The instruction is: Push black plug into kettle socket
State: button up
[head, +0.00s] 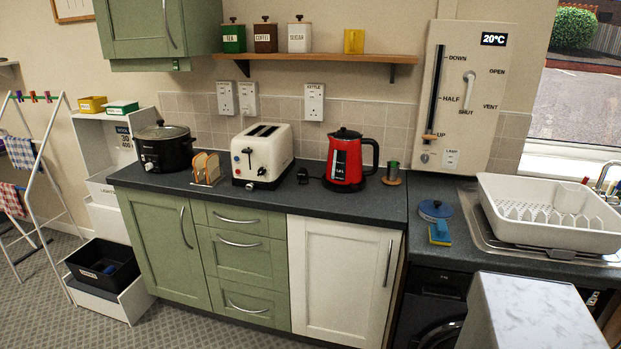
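A small black plug (303,176) lies on the dark counter between the toaster and the red kettle. The kettle (346,160) stands upright on the counter, with its black handle on the right. The kettle socket (314,102) is a white wall plate under a "KETTLE" label, above and slightly right of the plug. Nothing is seen plugged into it. The plug's pins and any cord are too small to make out. My gripper is not in view.
A cream toaster (262,155) stands left of the plug, and a black slow cooker (165,147) is farther left. Two more wall sockets (237,99) are left of the kettle socket. A wooden shelf (320,57) runs above the sockets. The counter front (310,197) is clear.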

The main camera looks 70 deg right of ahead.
aim_at(301, 173)
jog(key=u, duration=0.05)
jog(key=k, duration=2.15)
jog(key=z, duration=0.5)
jog(key=i, duration=1)
jog(key=z, duration=0.1)
